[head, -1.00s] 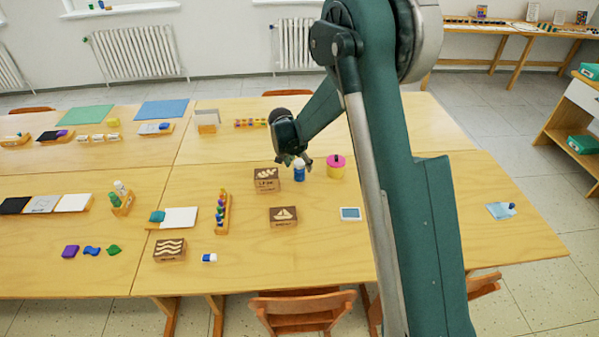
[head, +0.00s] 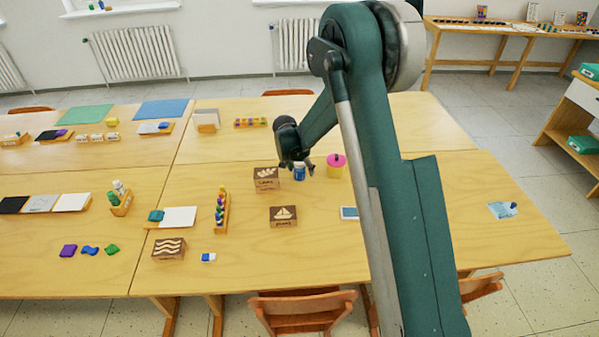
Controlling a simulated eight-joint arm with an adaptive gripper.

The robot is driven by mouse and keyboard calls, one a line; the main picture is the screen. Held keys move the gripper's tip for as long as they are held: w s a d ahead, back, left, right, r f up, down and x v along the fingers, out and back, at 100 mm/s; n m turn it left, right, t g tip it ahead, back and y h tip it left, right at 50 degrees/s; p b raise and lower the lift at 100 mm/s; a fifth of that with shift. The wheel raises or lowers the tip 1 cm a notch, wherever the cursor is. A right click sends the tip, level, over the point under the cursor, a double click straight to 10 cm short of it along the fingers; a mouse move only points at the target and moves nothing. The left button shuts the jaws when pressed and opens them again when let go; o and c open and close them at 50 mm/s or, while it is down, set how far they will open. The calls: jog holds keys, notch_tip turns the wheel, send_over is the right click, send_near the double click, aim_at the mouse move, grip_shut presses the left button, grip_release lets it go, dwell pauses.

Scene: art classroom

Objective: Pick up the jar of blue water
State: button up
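The jar of blue water (head: 299,174) is a small blue jar with a whitish upper part. It stands upright on the wooden table, between a brown stamped block and a pink-lidded yellow pot. My gripper (head: 298,166) points down at the jar from above. Its dark fingers are spread, one at each side of the jar's upper part. I cannot tell whether they touch it. The gripper covers some of the jar's top.
The brown block (head: 266,180) stands close at the jar's left. The pink-lidded pot (head: 336,168) stands close at its right. A boat-pictured block (head: 283,216) lies nearer the front. A rack of paint bottles (head: 222,213) is further left. The table's right part is mostly clear.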

jog(key=shift+w+f, duration=0.1)
jog(key=shift+f, duration=0.25)
jog(key=shift+d, duration=0.1)
jog(key=c, duration=1.2)
jog(key=shift+r, duration=0.2)
jog(key=shift+r+p, duration=0.9)
jog(key=shift+r, duration=3.95)
